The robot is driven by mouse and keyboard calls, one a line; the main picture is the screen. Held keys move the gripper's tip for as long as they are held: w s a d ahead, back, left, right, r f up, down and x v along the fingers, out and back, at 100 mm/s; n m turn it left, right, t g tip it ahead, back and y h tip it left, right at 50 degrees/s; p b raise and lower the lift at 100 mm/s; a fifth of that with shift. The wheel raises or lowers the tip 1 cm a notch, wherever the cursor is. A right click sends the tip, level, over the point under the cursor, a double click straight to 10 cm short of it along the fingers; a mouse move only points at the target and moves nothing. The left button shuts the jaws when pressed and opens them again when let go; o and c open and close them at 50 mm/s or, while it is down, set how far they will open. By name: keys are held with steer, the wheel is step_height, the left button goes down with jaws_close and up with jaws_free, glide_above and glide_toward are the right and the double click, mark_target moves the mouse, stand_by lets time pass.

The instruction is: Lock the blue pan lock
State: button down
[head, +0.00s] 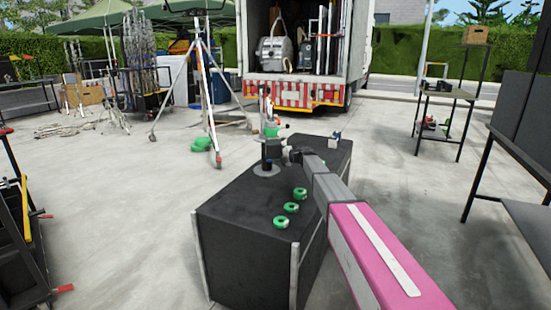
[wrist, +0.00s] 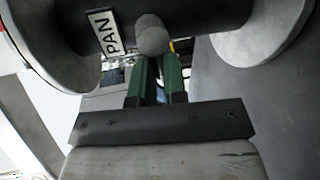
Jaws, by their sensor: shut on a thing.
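A dark round-ended device stands upright on a disc-shaped base (head: 266,169) on top of the black case. In the wrist view its dark cylinder (wrist: 205,15) carries a white "PAN" label (wrist: 104,32). A rounded grey knob (wrist: 152,38) sticks out from the cylinder beside the label; I take it for the pan lock, though no blue shows on it. My gripper (wrist: 157,66) has its green fingers at this knob, close together and shut on it. The exact contact is partly hidden behind the knob. In the head view my gripper (head: 288,154) is small beside the device.
The black case (head: 250,235) bears several green tape rolls (head: 291,208) near my arm and a small blue-white item (head: 335,137) at its back right. A tripod (head: 207,90) stands behind left, a truck (head: 300,93) behind. Open concrete lies left.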

steer(key=c, duration=1.2)
jaws_free()
steer(key=shift+o, duration=0.2)
steer(key=v, duration=1)
steer(key=shift+s+d, duration=0.2)
steer(key=shift+d, duration=0.15)
